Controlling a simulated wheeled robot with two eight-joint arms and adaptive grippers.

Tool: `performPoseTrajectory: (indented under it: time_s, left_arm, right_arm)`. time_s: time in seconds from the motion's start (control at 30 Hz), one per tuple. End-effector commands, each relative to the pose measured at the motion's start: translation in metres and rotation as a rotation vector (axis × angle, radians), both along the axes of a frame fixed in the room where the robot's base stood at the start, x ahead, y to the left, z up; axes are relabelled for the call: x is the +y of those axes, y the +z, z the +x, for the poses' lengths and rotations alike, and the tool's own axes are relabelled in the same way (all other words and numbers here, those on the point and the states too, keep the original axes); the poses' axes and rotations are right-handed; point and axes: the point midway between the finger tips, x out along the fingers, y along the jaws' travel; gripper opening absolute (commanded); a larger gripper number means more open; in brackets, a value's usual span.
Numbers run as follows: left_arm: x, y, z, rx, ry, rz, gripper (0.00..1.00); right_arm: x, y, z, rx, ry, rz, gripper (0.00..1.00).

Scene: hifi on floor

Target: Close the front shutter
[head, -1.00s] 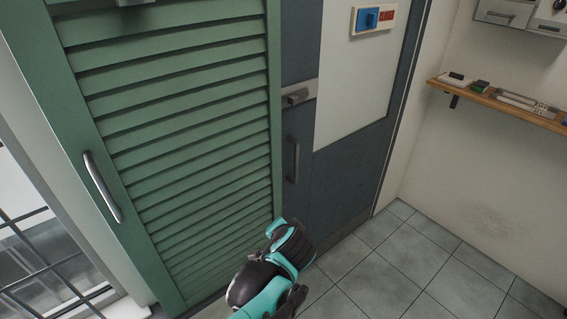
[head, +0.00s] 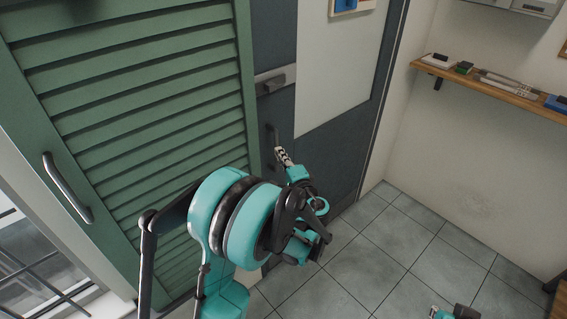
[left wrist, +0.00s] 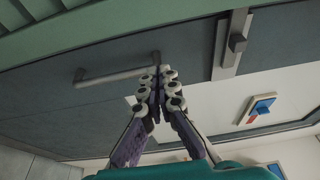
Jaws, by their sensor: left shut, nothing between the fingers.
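The green louvred shutter (head: 130,95) fills the left of the head view. It stands beside a dark grey door, and its bar handle (head: 67,187) is on its left side. A strip of its green edge (left wrist: 100,20) crosses the top of the left wrist view. My left gripper (head: 281,154) is shut and empty in front of the grey door, right of the shutter. Its fingertips overlap one end of the door's bar handle (left wrist: 112,74) in the left wrist view; I cannot tell whether they touch. My left arm hides the shutter's lower right part.
The grey door (head: 310,160) carries a latch (head: 270,82) and a white panel (head: 340,70). A barred window (head: 25,265) is at the lower left. A wooden shelf (head: 500,90) with small items runs along the right wall. The tiled floor (head: 400,245) is largely clear.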

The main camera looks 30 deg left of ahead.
Motion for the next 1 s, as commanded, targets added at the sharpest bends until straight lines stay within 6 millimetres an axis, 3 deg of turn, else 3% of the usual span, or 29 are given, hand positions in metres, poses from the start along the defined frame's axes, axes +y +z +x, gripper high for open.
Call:
performPoseTrajectory:
  time_s: [0.2,0.3,0.5,1.0]
  left_arm:
    - [0.036,-0.001,0.031,0.001,0.003,-0.001,0.00]
    - [0.040,-0.001,0.011,0.000,0.000,-0.001,0.00]
    - [0.047,-0.001,-0.006,0.000,0.000,-0.001,0.00]
    - [0.048,0.000,-0.009,0.000,0.000,-0.001,0.00]
  right_arm:
    - [0.000,-0.007,0.000,0.000,0.000,0.000,0.00]
    - [0.000,-0.010,0.000,0.000,0.000,0.000,0.00]
    - [0.000,-0.013,0.000,0.000,0.000,0.000,0.00]
    - [0.000,-0.013,0.000,0.000,0.000,0.000,0.00]
